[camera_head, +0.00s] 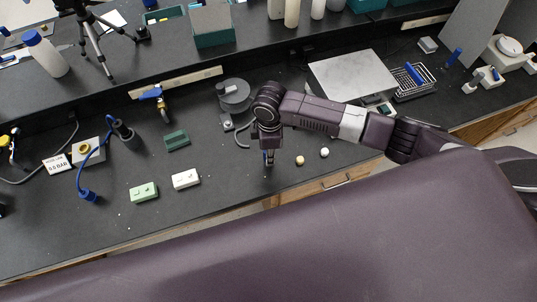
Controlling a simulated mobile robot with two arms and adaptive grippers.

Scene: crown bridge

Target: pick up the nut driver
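My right arm comes in from the right, and its gripper (268,158) points down over the front of the dark bench. Its fingers are small and mostly seen from above, with a little blue showing at them; I cannot tell whether they hold anything. I cannot pick out the nut driver with certainty. A blue-handled tool (455,57) stands at the right, and a blue item (414,73) lies in a wire rack; either could be it. Both are far from the gripper. My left gripper is not in view.
A green block (144,192) and a white block (186,179) lie left of the gripper. Two small round pieces, one tan (299,160) and one white (324,153), lie to its right. A grey round device (234,96) and a metal plate (352,76) stand behind.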

